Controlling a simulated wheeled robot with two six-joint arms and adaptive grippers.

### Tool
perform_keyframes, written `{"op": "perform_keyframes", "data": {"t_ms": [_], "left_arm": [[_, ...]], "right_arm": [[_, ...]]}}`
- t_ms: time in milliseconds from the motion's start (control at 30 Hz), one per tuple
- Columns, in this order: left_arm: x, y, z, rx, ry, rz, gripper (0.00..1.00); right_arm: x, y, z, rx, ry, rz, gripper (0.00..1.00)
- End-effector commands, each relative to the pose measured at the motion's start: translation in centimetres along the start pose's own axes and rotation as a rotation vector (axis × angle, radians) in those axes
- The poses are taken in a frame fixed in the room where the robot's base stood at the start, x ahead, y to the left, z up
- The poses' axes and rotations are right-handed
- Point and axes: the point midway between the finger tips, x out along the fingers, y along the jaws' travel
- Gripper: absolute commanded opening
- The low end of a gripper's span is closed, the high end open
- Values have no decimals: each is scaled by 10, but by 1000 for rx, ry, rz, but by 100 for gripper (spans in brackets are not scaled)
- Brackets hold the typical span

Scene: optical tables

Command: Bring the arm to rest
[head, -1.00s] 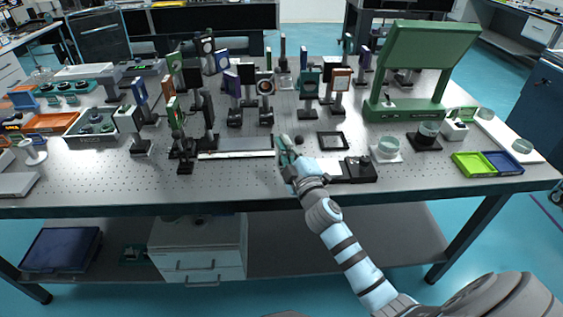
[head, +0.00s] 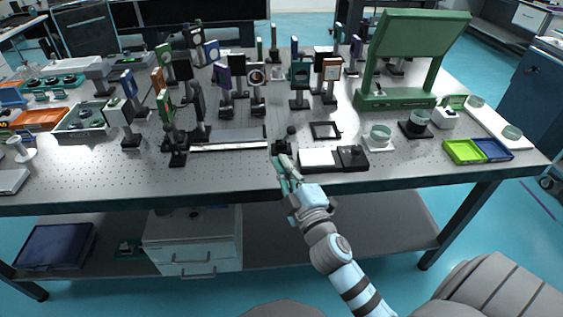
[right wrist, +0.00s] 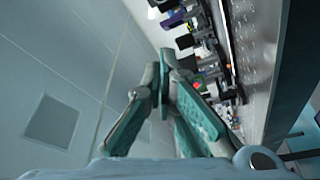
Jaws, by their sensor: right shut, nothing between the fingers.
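My right arm comes in from the lower right of the head view. Its gripper (head: 282,168) is at the front edge of the optical table (head: 230,178), just left of a black-and-white device (head: 318,158). In the right wrist view the green fingers (right wrist: 166,65) come together at their tips with nothing between them. The gripper is shut and empty. My left gripper does not show.
Several optics on posts stand across the table's left and middle. A black square frame (head: 325,130) lies behind the device. A green stand (head: 395,98) and green and blue trays (head: 464,151) are at the right. A drawer cabinet (head: 193,242) stands below.

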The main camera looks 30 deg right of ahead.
Motion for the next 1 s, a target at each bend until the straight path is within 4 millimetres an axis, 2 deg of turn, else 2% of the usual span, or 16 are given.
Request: {"op": "perform_keyframes", "data": {"t_ms": [233, 300, 367, 467, 500, 600, 733, 900, 933, 1000], "left_arm": [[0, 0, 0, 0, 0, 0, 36], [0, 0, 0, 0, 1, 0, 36], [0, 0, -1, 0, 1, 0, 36], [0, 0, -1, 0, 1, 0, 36], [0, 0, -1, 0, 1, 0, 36], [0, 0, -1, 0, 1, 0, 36], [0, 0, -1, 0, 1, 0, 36], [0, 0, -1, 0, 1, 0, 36], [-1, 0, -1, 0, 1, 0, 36], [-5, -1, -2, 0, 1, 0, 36]], "right_arm": [[0, 0, 2, 5, -6, -2, 0], [-6, -4, 12, 47, -58, -24, 0], [-19, -14, 31, 129, -157, -69, 0], [-59, -45, 69, 313, -391, -201, 0], [-79, -60, 81, 382, -486, -264, 0], [-134, -94, 96, 520, -698, -427, 0], [-201, -125, 96, 629, -908, -619, 0], [-285, -145, 80, 705, -1131, -862, 0], [-290, -152, 82, 707, -1153, -883, 0], [-286, -179, 100, 701, -1170, -883, 0]]}}
